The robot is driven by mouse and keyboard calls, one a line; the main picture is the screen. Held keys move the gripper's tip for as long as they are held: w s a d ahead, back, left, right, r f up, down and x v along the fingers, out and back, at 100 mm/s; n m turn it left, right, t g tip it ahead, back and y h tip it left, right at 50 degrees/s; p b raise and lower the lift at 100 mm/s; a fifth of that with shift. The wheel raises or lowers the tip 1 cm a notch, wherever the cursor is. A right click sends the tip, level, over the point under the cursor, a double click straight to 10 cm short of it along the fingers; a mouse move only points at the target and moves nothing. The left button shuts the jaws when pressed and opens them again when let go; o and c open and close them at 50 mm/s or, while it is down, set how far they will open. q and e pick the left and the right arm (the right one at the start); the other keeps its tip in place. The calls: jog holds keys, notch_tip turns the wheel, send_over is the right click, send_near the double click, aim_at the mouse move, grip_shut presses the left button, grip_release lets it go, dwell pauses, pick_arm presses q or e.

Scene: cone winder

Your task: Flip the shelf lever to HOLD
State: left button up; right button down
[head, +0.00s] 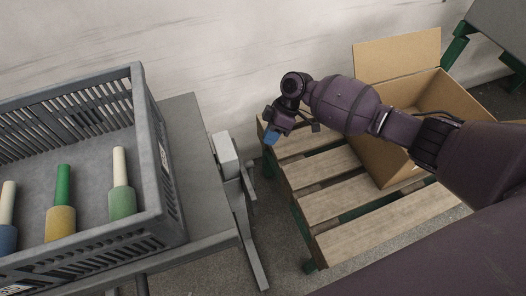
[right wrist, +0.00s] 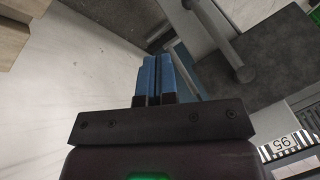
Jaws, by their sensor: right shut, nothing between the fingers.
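My right gripper (head: 271,138) is shut and empty, its blue fingertips pointing down just right of the grey shelf (head: 200,190). The fingers also show in the right wrist view (right wrist: 155,76). A pale grey block (head: 225,148) sits at the shelf's right edge, apart from the gripper. A grey rod with a round end (right wrist: 246,74) shows right of the fingers in the right wrist view. I cannot tell for sure which part is the lever, and no HOLD mark is readable. My left gripper is out of view.
A grey crate (head: 150,140) with several coloured cones (head: 122,200) stands on the shelf at left. A wooden pallet (head: 335,200) bearing an open cardboard box (head: 400,165) lies at right. A pale wall (head: 220,50) is behind. A narrow floor gap separates shelf and pallet.

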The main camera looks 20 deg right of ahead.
aim_at(251, 177)
pick_arm(q)
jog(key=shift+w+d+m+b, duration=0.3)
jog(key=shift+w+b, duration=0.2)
jog(key=shift+b, duration=0.4)
pick_arm(e)
jog(key=s+r+x, duration=0.1)
jog(key=s+x, duration=0.1)
jog(key=x, duration=1)
jog(key=shift+s, duration=0.3)
jog(key=shift+a, duration=0.15)
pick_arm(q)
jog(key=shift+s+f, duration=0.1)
pick_arm(e)
jog(key=shift+a, duration=0.1)
